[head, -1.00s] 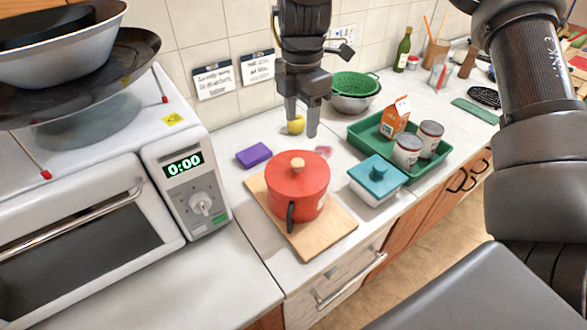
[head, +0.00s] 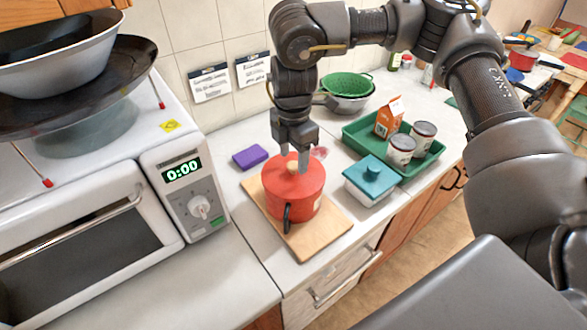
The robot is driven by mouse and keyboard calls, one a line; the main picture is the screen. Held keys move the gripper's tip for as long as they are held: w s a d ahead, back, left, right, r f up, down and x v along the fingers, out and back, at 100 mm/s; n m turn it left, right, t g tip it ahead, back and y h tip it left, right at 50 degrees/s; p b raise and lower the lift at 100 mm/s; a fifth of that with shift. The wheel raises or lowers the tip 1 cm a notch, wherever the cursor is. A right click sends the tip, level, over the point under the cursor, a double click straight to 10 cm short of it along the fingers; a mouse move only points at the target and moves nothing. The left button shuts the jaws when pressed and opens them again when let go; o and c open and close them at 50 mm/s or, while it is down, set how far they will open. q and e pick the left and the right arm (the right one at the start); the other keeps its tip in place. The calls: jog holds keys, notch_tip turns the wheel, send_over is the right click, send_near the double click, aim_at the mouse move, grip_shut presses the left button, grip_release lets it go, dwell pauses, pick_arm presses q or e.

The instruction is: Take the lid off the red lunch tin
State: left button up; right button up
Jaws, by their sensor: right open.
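The red lunch tin (head: 291,208) stands upright on a wooden board on the counter. Its red lid (head: 312,178) is on, with a pale knob (head: 293,165) at the centre. A dark handle sticks out at the tin's front. My right gripper (head: 294,162) points down over the lid, its jaws open with the fingertips at the knob, one on either side as seen from here. The fingers partly hide the knob, and I cannot tell whether they touch it. My left gripper is not in view.
A teal-lidded white box (head: 370,183) stands right of the board (head: 317,237). Behind it is a green tray (head: 433,159) with cans and an orange carton (head: 389,118). A purple block (head: 250,156) lies behind left. A microwave (head: 85,225) stands at left.

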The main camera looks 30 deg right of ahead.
jog(key=shift+f, duration=0.8)
jog(key=shift+c, duration=0.3)
jog(key=c, duration=1)
jog(key=shift+r, duration=0.1)
